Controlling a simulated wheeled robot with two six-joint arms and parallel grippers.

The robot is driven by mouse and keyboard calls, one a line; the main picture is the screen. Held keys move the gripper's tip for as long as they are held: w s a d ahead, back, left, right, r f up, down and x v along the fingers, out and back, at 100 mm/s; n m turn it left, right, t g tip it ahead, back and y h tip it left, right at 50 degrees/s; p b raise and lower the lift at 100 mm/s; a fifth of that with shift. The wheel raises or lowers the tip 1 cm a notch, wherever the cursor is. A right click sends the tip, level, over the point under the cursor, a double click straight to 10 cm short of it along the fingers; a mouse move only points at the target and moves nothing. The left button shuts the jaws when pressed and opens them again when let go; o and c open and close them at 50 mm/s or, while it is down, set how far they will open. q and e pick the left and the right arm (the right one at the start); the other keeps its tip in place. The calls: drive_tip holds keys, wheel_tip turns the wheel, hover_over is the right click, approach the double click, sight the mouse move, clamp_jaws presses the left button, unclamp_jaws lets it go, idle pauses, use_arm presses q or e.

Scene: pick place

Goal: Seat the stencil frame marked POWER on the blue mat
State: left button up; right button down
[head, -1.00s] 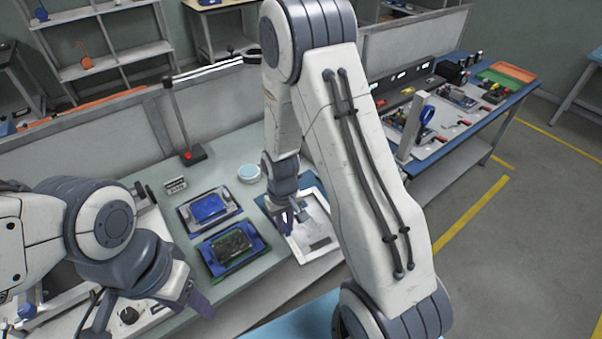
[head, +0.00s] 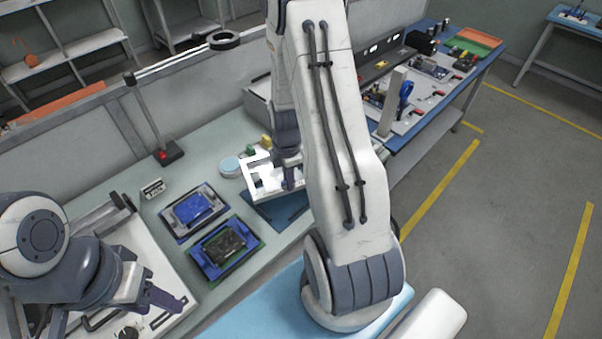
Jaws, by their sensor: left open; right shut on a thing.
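The stencil frame (head: 262,172), a white rectangular frame, is held by my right gripper (head: 289,180), which is shut on its edge. The frame appears raised above a dark blue mat (head: 277,214) on the grey-green bench; the exact gap cannot be told. Part of the frame and mat is hidden behind my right arm. No POWER marking can be read. My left gripper (head: 115,315) is open and empty at the lower left, over a white and grey machine (head: 135,265).
A blue fixture (head: 195,210) and another with a green board (head: 226,248) lie left of the mat. A round pale tub (head: 230,167), small yellow and green blocks and a lamp stand (head: 168,153) are behind. A light blue surface (head: 250,318) is in front.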

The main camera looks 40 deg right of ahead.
drive_tip(key=d+n, duration=0.2)
drive_tip(key=s+d+n, duration=0.1)
drive_tip(key=shift+s+d+r+n, duration=0.1)
drive_tip(key=shift+d+r+n, duration=0.05)
drive_tip(key=shift+r+n, duration=0.15)
drive_tip(key=shift+s+d+n, duration=0.1)
drive_tip(key=shift+d+n, duration=0.1)
drive_tip(key=shift+n, duration=0.1)
wheel_tip(320, 180, down, 6)
drive_tip(key=b, duration=0.4)
drive_tip(key=shift+r+b, duration=0.15)
drive_tip(key=shift+b, duration=0.2)
drive_tip(key=shift+f+b, duration=0.45)
drive_tip(key=shift+f, duration=0.2)
drive_tip(key=shift+f+b, duration=0.4)
drive_tip(key=shift+f, duration=0.4)
idle(0.4)
drive_tip(key=c, duration=0.8)
unclamp_jaws()
drive_tip(key=c, duration=0.3)
drive_tip(key=shift+c, duration=0.2)
